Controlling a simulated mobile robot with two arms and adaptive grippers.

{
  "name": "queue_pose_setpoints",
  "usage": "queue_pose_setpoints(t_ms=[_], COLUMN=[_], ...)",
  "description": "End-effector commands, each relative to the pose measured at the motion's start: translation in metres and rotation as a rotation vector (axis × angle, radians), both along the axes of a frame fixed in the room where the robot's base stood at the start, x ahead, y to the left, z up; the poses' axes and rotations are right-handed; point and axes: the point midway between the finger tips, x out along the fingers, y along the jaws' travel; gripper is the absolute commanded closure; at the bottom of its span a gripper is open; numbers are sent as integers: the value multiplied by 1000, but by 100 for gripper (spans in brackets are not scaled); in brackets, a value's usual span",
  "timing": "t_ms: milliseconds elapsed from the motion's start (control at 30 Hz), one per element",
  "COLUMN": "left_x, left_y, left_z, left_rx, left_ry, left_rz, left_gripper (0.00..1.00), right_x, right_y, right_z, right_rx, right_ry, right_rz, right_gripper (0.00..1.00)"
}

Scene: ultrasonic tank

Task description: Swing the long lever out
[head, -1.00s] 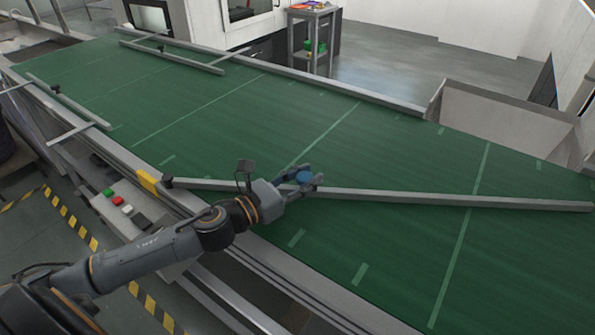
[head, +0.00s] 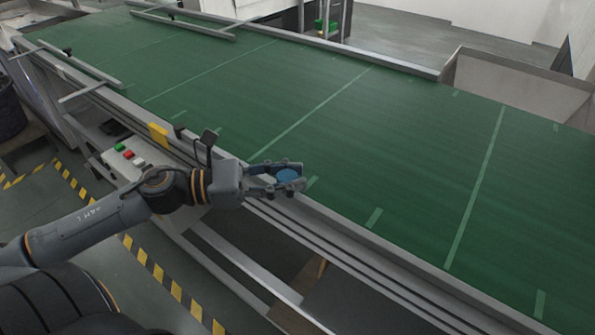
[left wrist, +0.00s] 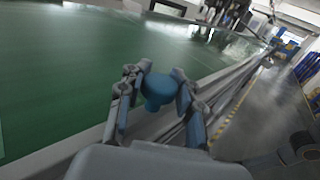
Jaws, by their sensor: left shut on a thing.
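The blue knob (head: 289,175) of the long lever is between the fingers of my left gripper (head: 290,178), at the near edge of the green belt. The fingers are shut on it. In the left wrist view the knob (left wrist: 158,90) stands between both fingers (left wrist: 157,95). The lever's dark pivot end (head: 180,131) is by the yellow block on the near side. The lever's grey bar no longer crosses the belt; it appears to lie along the near rail and I cannot tell it cleanly from the rail. My right gripper is not in view.
The green belt (head: 400,130) is clear in the middle. A button panel (head: 130,158) with green and red buttons is beside my left arm. A grey open chute (head: 515,85) stands at the far right. Striped floor tape (head: 140,262) runs below the near side.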

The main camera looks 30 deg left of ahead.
Motion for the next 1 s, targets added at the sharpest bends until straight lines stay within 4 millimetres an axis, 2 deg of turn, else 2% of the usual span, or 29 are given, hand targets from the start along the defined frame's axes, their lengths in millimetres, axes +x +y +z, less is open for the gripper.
queue_pose_setpoints(t_ms=[133, 500, 533, 633, 1000], left_x=[-3, -5, -5, -5, -6], left_y=[2, 0, 0, 0, 2], left_z=[1, 1, 1, 0, 0], left_rx=[1, 0, -1, -1, -1], left_ry=[-2, 0, -1, 0, 0], left_rz=[-10, -18, -19, -18, -16], left_gripper=[100, 100, 65, 44, 44], right_x=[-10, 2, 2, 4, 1], right_y=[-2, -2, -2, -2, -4], right_z=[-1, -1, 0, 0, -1], right_rx=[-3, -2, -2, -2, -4], right_ry=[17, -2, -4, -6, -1], right_rz=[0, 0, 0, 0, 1], right_gripper=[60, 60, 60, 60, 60])
